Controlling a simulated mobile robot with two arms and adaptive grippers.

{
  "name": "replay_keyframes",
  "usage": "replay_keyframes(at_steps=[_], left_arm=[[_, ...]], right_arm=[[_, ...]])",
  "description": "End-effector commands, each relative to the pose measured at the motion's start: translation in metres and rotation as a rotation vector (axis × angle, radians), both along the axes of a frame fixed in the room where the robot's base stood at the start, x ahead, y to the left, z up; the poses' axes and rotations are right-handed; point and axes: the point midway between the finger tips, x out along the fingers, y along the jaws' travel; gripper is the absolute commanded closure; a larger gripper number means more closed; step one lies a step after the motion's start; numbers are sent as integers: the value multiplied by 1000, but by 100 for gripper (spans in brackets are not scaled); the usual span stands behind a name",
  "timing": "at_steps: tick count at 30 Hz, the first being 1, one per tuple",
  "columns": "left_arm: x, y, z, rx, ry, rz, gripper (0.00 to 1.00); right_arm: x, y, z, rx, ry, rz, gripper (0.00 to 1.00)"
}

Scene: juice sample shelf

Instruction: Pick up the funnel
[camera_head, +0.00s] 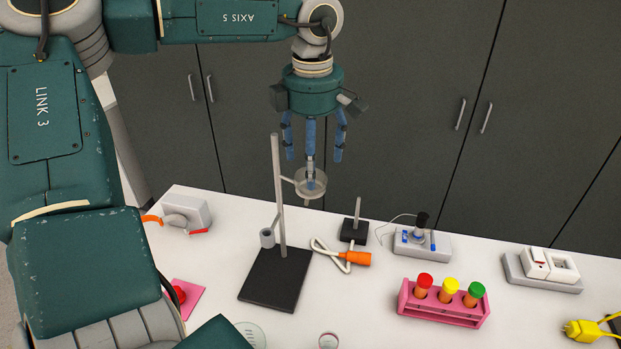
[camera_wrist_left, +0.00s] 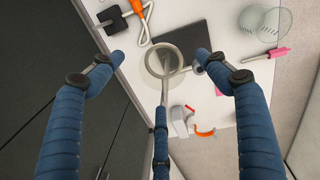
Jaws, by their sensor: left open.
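The clear funnel (camera_head: 320,184) sits in the ring of a metal stand (camera_head: 277,185) with a black base. In the left wrist view the round funnel (camera_wrist_left: 158,62) shows below the fingers, with the stand's dark base (camera_wrist_left: 190,40) beyond it. My left gripper (camera_head: 313,158) points down above the funnel, its blue fingers spread and empty. In the left wrist view two fingertips (camera_wrist_left: 158,75) flank the funnel and a third lies below it in the picture. One finger overlaps the funnel in the head view, so contact cannot be told. My right gripper is not in view.
On the white table (camera_head: 350,300) are an orange-handled cable (camera_head: 343,256), a small black stand (camera_head: 354,230), a device with a black-topped part (camera_head: 422,243), a pink rack (camera_head: 440,308) of capped tubes and a white switch box (camera_head: 545,268). Dark cabinets (camera_head: 400,110) stand behind.

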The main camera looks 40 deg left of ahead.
Motion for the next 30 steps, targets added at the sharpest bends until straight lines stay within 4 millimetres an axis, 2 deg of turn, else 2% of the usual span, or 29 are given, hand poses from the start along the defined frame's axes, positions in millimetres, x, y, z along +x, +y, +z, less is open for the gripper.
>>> replay_keyframes(at_steps=[1,3,9,15,21,25,26,30], left_arm=[[-2,1,-3,-3,5,-1,25],[-3,2,-15,-2,6,-1,25],[-1,4,-33,0,1,1,25],[0,4,-34,1,0,1,25],[0,4,-34,1,0,1,64],[0,4,-34,1,-1,1,66],[0,4,-34,1,-1,1,70],[0,4,-34,1,-1,1,70]], right_arm=[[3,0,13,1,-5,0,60],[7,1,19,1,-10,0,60],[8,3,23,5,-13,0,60],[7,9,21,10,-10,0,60],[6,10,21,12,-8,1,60],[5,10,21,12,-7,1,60],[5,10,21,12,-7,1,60],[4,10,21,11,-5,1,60]])
